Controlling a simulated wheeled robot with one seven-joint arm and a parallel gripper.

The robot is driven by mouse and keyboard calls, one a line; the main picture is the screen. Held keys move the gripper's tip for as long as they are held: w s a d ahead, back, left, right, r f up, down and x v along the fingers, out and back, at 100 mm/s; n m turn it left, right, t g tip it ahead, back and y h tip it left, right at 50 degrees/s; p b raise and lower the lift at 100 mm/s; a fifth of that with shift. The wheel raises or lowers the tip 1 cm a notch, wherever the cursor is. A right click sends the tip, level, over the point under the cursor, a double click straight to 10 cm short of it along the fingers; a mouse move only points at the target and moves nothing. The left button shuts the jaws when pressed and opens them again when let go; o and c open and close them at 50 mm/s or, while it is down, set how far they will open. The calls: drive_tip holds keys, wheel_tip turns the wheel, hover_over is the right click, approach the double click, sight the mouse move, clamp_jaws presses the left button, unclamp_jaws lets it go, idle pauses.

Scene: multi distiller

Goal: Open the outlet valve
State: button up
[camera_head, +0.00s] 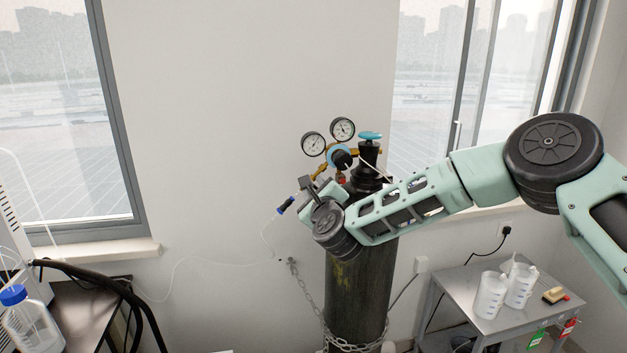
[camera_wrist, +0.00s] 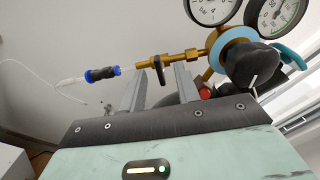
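The regulator's brass outlet tube (camera_wrist: 190,56) runs left in the wrist view to a blue and black hose connector (camera_wrist: 102,73). A small black lever (camera_wrist: 158,68), which looks like the outlet valve handle, hangs from this tube. My gripper (camera_wrist: 162,72) is open, with one grey finger on each side of the lever. I cannot tell whether either finger touches it. In the head view my gripper (camera_head: 314,188) is at the left of the regulator, and my wrist hides part of the outlet. The hose connector (camera_head: 285,205) shows just left of it.
A dark gas cylinder (camera_head: 357,285) stands chained by the wall, with two gauges (camera_head: 328,138) and a turquoise top knob (camera_head: 370,135). A black regulator knob (camera_wrist: 250,64) is right of my fingers. A grey side table (camera_head: 460,290) with white jugs (camera_head: 491,295) stands at right.

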drive_tip(key=shift+x, duration=0.8)
drive_tip(key=shift+c, duration=0.3)
clamp_jaws()
